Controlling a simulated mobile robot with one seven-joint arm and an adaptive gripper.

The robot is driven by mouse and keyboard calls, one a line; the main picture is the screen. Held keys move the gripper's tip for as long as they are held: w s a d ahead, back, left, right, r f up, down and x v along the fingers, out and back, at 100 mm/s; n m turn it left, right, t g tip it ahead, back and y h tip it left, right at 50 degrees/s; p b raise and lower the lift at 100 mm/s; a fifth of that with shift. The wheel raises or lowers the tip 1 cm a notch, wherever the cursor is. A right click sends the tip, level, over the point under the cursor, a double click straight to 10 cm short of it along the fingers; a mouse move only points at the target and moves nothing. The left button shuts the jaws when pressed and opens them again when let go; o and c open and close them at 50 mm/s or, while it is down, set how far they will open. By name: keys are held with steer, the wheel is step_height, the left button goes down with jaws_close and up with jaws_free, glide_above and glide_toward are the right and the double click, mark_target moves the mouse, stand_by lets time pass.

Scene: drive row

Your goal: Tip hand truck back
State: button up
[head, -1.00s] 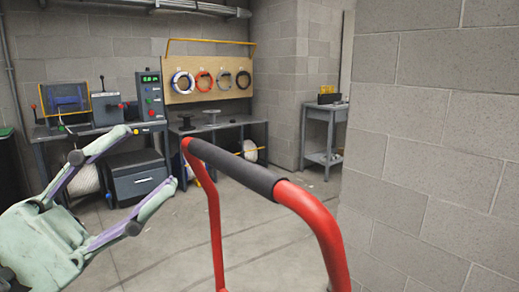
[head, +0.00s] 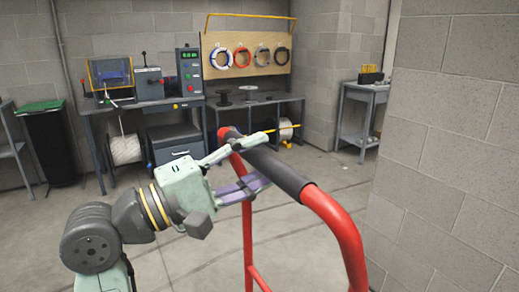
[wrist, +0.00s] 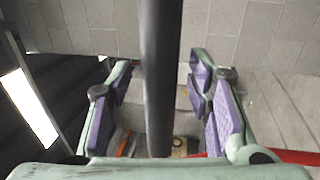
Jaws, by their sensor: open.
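The hand truck's red tubular handle (head: 336,222) stands in the foreground of the head view, with a dark foam grip (head: 289,178) along its top bar. My gripper (head: 263,160) is at the far left part of this grip, its pale green fingers with purple pads spread apart. In the wrist view the grip (wrist: 160,100) runs between the two open fingers of my gripper (wrist: 163,75), with a gap visible on both sides. The lower part of the hand truck is out of the head view.
A grey block wall (head: 455,150) stands close on the right. A workbench (head: 150,105) with machines and a board of cable coils (head: 250,58) are at the back. A small side table (head: 362,100) and a dark bin (head: 50,145) stand farther off. Floor on the left is open.

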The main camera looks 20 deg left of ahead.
steer(key=shift+w+d, duration=0.3)
steer(key=shift+w, duration=0.05)
jaws_close()
stand_by(0.5)
